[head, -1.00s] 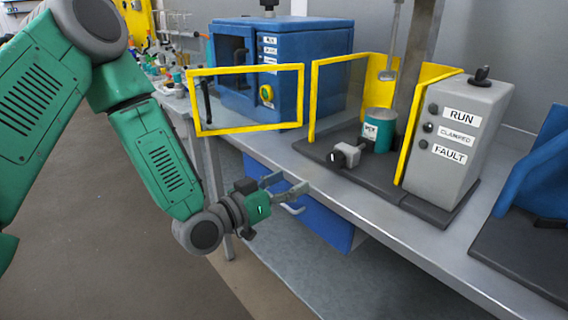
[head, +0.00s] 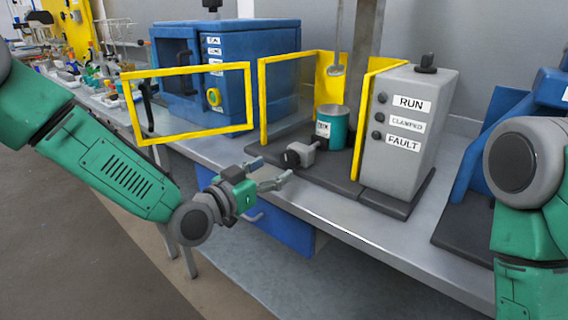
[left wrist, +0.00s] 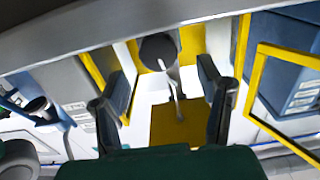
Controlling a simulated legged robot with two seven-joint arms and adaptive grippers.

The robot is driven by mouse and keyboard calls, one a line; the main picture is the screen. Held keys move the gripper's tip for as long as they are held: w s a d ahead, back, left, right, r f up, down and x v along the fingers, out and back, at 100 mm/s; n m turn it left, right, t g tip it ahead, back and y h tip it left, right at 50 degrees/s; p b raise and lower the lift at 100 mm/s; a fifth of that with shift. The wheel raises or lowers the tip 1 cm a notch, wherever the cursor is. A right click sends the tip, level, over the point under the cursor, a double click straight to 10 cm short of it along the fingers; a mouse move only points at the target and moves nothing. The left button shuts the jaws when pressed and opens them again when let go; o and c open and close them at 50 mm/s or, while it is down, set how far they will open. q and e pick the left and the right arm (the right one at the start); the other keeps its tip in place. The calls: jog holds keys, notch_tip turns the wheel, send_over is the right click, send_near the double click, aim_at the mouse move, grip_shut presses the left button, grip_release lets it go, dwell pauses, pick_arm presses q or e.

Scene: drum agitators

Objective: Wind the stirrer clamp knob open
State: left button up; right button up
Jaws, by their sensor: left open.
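The clamp (head: 306,152) is a small grey block with a dark round knob (head: 291,159) on its front left side, at the front of the stirrer's dark base. My left gripper (head: 273,172) is open and empty. Its fingers point at the knob from the front left, with a small gap. In the left wrist view, which looks upside down, a dark round shape (left wrist: 158,50), apparently the knob, shows ahead between the spread fingers (left wrist: 164,90). A teal can (head: 332,126) stands behind the clamp, below the stirrer shaft (head: 338,45). My right gripper is out of view.
An open yellow guard door (head: 190,136) stands left of the clamp. A grey control box (head: 405,135) labelled RUN, CLAMPED and FAULT stands right. A blue cabinet (head: 262,60) is behind. The bench front edge (head: 345,232) is clear. My right arm shows at the right edge.

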aim_at(286, 161)
pick_arm(q)
jog(key=x, duration=0.5)
jog(key=shift+d, duration=0.2)
jog(key=shift+a, duration=0.1)
jog(key=c, duration=1.2)
jog(key=shift+o, duration=0.2)
jog(key=shift+w+n, duration=0.1)
jog(key=shift+n, duration=2)
jog(key=o, duration=1.2)
jog(key=shift+c, duration=0.2)
jog(key=shift+a, duration=0.1)
